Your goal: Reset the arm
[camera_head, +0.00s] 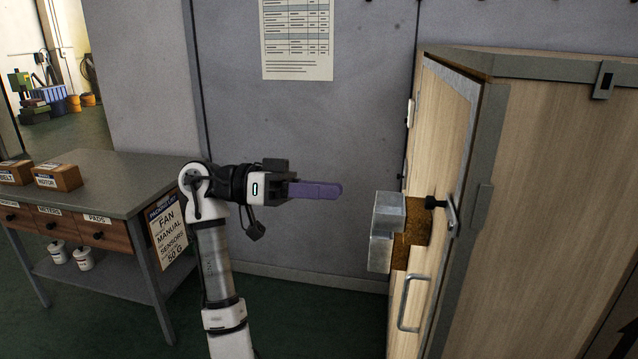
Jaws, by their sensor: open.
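My gripper (335,190) is at the middle of the head view, at the end of my raised white and grey arm. Its purple finger points right, toward the wooden cabinet (556,165), with a gap left before the metal block on the cabinet's front. Only one finger shows clearly, seen from the side; the other is hidden. The gripper is open, and nothing shows in it.
A metal and brown block (388,228) juts from the cabinet's front beside a black knob (431,202) and above a handle (408,302). A grey workbench (110,183) with boxes and drawers stands left. A grey wall (300,130) is behind.

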